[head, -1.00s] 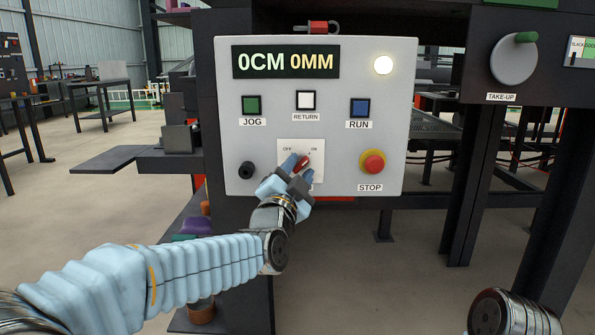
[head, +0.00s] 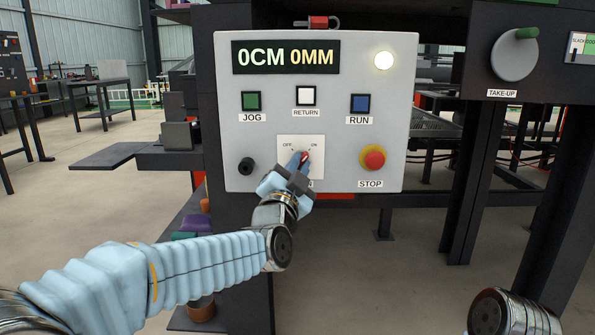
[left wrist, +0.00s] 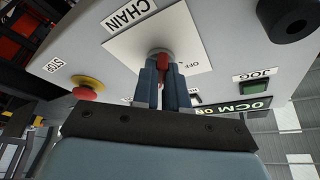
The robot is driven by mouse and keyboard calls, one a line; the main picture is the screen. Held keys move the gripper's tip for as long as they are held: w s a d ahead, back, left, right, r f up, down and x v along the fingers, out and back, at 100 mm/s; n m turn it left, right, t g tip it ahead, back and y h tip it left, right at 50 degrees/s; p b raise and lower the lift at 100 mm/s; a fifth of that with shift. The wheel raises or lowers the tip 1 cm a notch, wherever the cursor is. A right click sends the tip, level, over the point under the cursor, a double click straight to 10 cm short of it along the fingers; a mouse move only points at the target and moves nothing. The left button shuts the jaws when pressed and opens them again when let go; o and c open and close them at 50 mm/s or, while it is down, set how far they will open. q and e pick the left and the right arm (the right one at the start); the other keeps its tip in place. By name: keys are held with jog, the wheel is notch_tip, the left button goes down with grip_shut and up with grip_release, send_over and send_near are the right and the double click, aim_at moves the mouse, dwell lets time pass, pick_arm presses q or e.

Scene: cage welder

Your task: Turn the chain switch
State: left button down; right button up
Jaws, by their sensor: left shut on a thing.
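The chain switch is a red knob (head: 304,156) on a white plate (head: 315,143) marked OFF at left and ON at right, low on the grey control panel. My left gripper (head: 299,159) is shut on the knob, one finger on each side. The knob stands nearly upright between the two marks, leaning slightly toward ON. The left wrist view shows the red knob (left wrist: 163,70) between the fingers, with the CHAIN label beside the plate. The gripper hides most of that label in the head view. My right gripper is out of view; part of my right arm shows at bottom right.
The panel has a red STOP button (head: 373,158), a black knob (head: 246,168), JOG (head: 251,101), RETURN (head: 305,95) and RUN (head: 359,103) buttons, a lit white lamp (head: 384,61) and a display reading 0CM 0MM (head: 286,58). A TAKE-UP dial (head: 514,58) is at right.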

pick_arm(q)
jog(key=n+y+b, duration=0.1)
jog(key=n+y, duration=0.2)
jog(key=n, duration=0.5)
jog(key=d+n+y+b, duration=0.1)
jog(key=n+y, duration=0.3)
jog(key=n, duration=0.4)
jog(key=n+y+b, duration=0.2)
jog(key=n+y, duration=0.2)
jog(key=n, duration=0.4)
jog(key=shift+d+b, duration=0.15)
jog(key=shift+b, duration=0.15)
jog(key=shift+n+g+y, duration=0.3)
jog(key=shift+y, duration=0.1)
jog(key=c, duration=1.2)
grip_release()
jog(key=shift+o, duration=0.2)
jog(key=shift+s, duration=0.1)
jog(key=v, duration=1.3)
jog(key=shift+s+f+b, duration=0.2)
jog(key=shift+s+b, duration=0.1)
